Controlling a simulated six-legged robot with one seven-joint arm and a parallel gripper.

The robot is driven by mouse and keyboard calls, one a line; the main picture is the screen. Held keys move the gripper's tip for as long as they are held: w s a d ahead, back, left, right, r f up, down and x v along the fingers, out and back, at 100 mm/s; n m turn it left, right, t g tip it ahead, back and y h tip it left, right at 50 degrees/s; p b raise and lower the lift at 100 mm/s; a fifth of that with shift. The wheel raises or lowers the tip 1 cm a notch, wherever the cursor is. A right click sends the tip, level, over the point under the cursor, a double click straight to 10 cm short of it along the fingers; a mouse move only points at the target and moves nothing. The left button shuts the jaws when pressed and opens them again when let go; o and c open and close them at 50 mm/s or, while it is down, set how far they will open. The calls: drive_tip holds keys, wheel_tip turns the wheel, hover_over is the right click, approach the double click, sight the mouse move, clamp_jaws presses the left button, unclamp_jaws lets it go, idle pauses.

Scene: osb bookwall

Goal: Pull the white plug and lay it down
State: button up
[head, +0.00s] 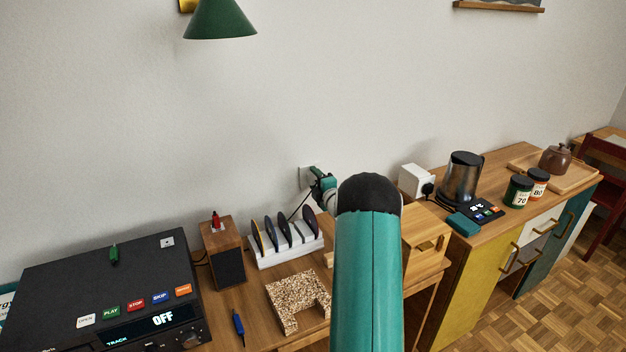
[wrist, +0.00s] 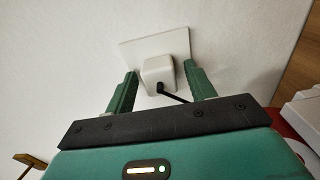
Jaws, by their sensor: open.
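The white plug (wrist: 158,70) sits in a white wall socket plate (wrist: 165,45) in the wrist view, with a black cable coming out of it. My gripper (wrist: 160,78) is open, its two green fingers standing to the left and right of the plug with visible gaps. In the head view my gripper (head: 322,186) is at the wall, in front of the socket plate (head: 306,172). There the plug is hidden or too small to tell, and a dark cable runs down to the left.
Below stand a white rack (head: 287,251) with several dark discs, a wooden speaker (head: 224,252), a black player (head: 105,290) and a speckled block (head: 298,300). To the right are a white box (head: 416,181) and a kettle (head: 461,179) on a cabinet.

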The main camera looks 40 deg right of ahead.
clamp_jaws()
drive_tip(key=v, duration=0.6)
idle(1.4)
drive_tip(key=shift+d, duration=0.1)
drive_tip(key=s+d+r+m+g+h, duration=0.3)
drive_tip(key=s+d+m+g+h, duration=0.35)
drive_tip(key=g, duration=0.45)
drive_tip(key=f+y, duration=0.1)
drive_tip(key=f, duration=0.2)
drive_tip(key=f+m+g+y, duration=0.1)
drive_tip(key=f, duration=0.3)
drive_tip(key=s+f+m+y, duration=0.1)
drive_tip(key=f, duration=0.3)
drive_tip(key=shift+s+a+m+g, duration=0.1)
drive_tip(key=shift+a+m+g, duration=0.15)
drive_tip(key=shift+g, duration=0.05)
